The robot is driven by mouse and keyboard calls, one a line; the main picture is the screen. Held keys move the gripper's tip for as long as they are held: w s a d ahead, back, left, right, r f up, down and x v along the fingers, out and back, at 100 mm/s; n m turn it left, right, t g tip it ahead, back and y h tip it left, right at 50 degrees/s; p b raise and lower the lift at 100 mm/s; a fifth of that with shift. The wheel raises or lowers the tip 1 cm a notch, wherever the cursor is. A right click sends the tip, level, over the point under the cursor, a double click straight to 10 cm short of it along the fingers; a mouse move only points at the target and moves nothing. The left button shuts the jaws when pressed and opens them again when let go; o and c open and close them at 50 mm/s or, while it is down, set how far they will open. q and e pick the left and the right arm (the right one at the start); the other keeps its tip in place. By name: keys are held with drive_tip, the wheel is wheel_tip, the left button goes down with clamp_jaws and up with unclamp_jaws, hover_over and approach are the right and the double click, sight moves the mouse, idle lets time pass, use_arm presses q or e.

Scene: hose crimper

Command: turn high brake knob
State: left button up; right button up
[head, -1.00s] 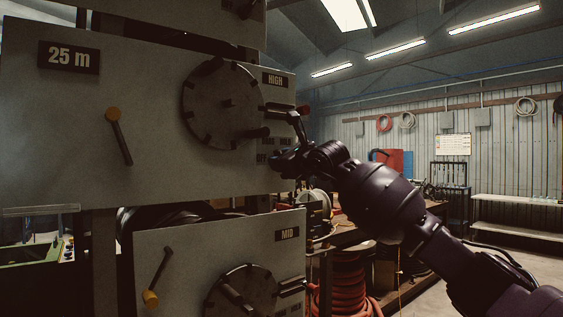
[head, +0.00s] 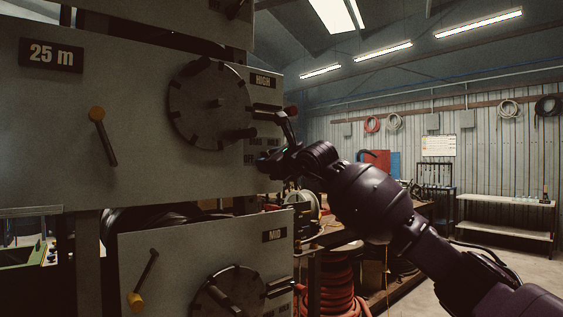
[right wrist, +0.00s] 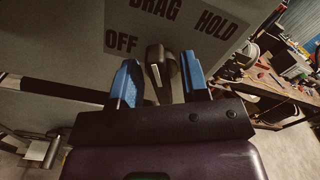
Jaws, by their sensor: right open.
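The HIGH panel (head: 120,130) is an upright grey plate with a dark notched disc (head: 212,108) and a HIGH label (head: 263,82). The brake knob (right wrist: 158,72) is a small black pointer knob in the right wrist view, below the OFF, DRAG and HOLD lettering (right wrist: 165,30). My right gripper (right wrist: 161,74) is open, its two blue fingers on either side of the knob with gaps showing. In the head view my right gripper (head: 270,161) is at the panel's lower right edge and hides the knob. My left gripper is not in view.
The MID panel (head: 165,265) stands just below, with its own disc and a crank.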

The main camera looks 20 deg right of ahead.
drive_tip(key=b+v, duration=0.1)
drive_tip(key=v, duration=0.9)
drive_tip(key=shift+s, duration=0.2)
drive_tip(key=shift+d, duration=0.1)
